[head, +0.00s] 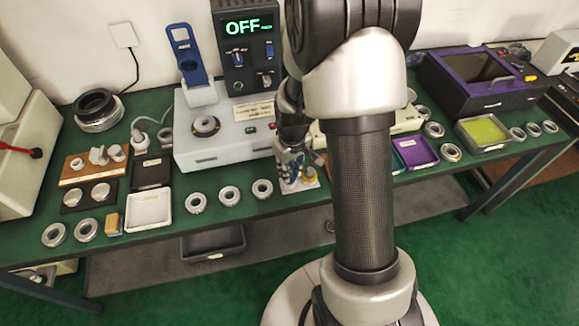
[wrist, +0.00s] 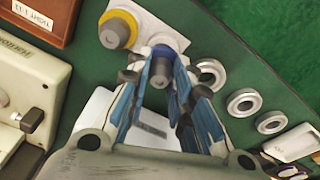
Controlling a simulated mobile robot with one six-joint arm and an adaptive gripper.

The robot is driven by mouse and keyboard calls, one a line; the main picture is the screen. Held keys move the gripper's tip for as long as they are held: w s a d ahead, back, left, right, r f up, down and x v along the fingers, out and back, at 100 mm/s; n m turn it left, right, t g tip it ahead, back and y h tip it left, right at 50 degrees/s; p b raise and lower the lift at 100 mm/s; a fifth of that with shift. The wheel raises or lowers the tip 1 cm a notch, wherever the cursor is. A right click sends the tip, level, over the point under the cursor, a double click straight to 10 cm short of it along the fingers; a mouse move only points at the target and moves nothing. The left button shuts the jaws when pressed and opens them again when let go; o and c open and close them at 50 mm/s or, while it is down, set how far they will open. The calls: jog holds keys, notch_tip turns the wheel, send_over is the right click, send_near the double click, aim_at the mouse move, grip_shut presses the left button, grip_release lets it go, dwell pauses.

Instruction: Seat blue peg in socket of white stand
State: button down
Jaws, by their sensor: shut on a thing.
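The white stand (head: 307,184) is a small white plate near the front edge of the bench. In the wrist view its white top (wrist: 146,12) shows, with a grey peg or knob in a yellow collar (wrist: 119,29) at one end. My gripper (wrist: 163,75) points down at the stand's other end, and it also shows in the head view (head: 291,170). Its blue-grey fingers are shut on the blue peg (wrist: 161,52), which has a grey middle and a blue rim. The peg is over or at the stand; its lower end and the socket are hidden, so its seating cannot be told.
Several bearing rings lie nearby, one (wrist: 242,102) right of the gripper in the wrist view and one (head: 262,189) left of the stand in the head view. A grey machine (head: 225,140) with an OFF display stands behind. A purple tray (head: 416,152) is to the right.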

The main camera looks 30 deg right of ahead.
jog(key=shift+f+b, duration=0.85)
jog(key=shift+f, duration=0.35)
jog(key=c, duration=1.3)
grip_release()
jog(key=shift+c, duration=0.2)
